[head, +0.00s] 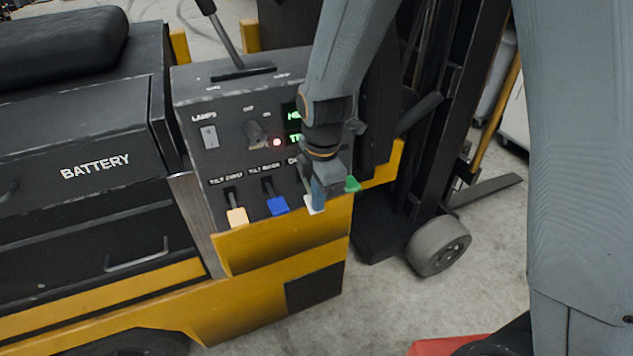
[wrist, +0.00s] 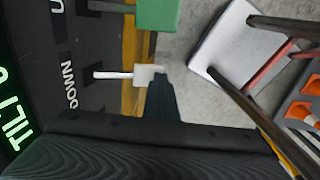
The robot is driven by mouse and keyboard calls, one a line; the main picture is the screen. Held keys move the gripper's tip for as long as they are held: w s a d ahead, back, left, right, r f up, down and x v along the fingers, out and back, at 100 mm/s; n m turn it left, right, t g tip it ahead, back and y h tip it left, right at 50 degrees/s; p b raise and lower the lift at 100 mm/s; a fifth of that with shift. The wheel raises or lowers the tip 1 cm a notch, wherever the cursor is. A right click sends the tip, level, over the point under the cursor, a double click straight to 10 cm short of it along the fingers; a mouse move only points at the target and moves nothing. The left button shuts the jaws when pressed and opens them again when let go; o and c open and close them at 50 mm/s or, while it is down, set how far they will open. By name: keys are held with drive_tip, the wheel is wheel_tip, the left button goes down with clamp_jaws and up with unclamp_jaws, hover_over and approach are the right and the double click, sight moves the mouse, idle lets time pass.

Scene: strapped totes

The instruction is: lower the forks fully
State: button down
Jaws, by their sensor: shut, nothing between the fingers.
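The forklift's control panel (head: 232,140) carries a row of levers. The white-tipped lever (head: 314,206) has the label DOWN beside it in the wrist view, where its white tip (wrist: 146,75) shows clearly. My gripper (head: 318,197) is shut and empty, pointing down at this lever. In the wrist view its dark fingertips (wrist: 160,75) are right at the white tip's edge; I cannot tell whether they press on it. A green-tipped lever (head: 352,184) is just to the right. One fork (head: 487,190) shows low, close to the floor, beyond the mast (head: 430,110); its exact height is unclear.
A knob (head: 256,134), a red light (head: 277,142) and a partly hidden green display (head: 294,138) sit above. A battery drawer (head: 90,165) is at left.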

drive_tip(key=shift+s+r+p, duration=0.1)
drive_tip(key=shift+r+p, duration=0.55)
drive_tip(key=shift+p, duration=0.1)
drive_tip(key=s+d+r, duration=0.2)
drive_tip(key=s+r, duration=0.3)
drive_tip(key=r, duration=0.6)
drive_tip(key=shift+r, duration=0.3)
drive_tip(key=shift+w, duration=0.1)
drive_tip(key=s+d+f+m, duration=0.2)
drive_tip(key=d+m, duration=0.5)
drive_tip(key=m, duration=0.4)
drive_tip(key=s+d+f+m, duration=0.3)
drive_tip(key=d+m, duration=0.5)
drive_tip(key=m, duration=0.3)
drive_tip(key=shift+s+f, duration=0.15)
drive_tip(key=shift+s, duration=0.25)
